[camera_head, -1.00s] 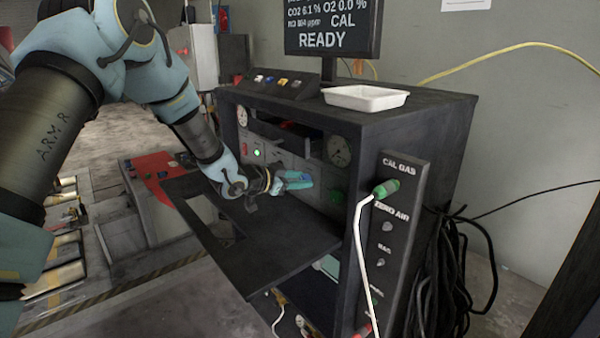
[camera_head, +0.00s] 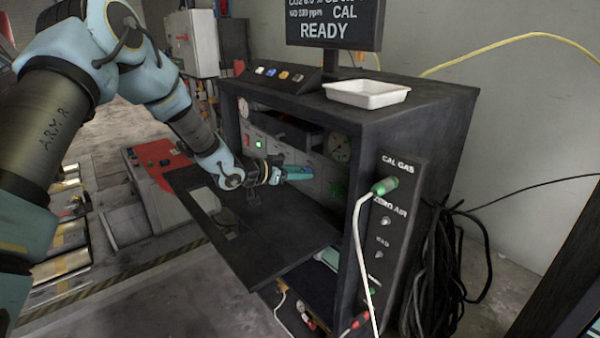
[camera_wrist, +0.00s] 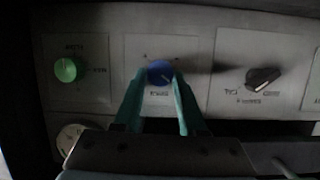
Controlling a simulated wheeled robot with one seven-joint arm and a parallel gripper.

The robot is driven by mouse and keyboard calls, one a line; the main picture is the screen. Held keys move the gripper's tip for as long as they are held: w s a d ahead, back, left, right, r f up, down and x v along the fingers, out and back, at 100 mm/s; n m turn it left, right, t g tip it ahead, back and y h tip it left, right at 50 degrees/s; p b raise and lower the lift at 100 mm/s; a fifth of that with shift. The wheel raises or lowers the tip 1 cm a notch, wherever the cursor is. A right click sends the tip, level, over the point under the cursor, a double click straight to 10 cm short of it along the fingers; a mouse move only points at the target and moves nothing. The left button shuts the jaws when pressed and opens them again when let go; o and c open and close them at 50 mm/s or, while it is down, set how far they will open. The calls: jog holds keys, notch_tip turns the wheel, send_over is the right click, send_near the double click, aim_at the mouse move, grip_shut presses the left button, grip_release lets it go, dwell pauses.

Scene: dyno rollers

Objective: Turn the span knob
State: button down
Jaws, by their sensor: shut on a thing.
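A round blue knob (camera_wrist: 160,70) with a pale pointer mark sits on a grey panel in the middle of the wrist view. The label below it is too small to read, so I cannot confirm that it says span. My gripper (camera_wrist: 160,80) has one teal finger on each side of this knob and is shut on it. In the head view my gripper (camera_head: 308,176) reaches into the black cabinet (camera_head: 430,125) against the panel, and the knob is hidden there behind the fingers.
A green knob (camera_wrist: 65,70) and a black knob (camera_wrist: 262,78) flank the blue one. A dark fold-down shelf (camera_head: 265,245) lies below my wrist. A white tray (camera_head: 366,93) and a monitor (camera_head: 334,25) reading "CAL READY" are on top. A white hose (camera_head: 362,240) hangs in front.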

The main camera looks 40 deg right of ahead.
jog(key=shift+c, duration=2.3)
grip_release()
jog(key=shift+a, duration=0.1)
jog(key=b+v, duration=0.2)
jog(key=v, duration=0.8)
jog(key=shift+a+b, duration=0.3)
jog(key=shift+a, duration=0.05)
jog(key=shift+r, duration=0.15)
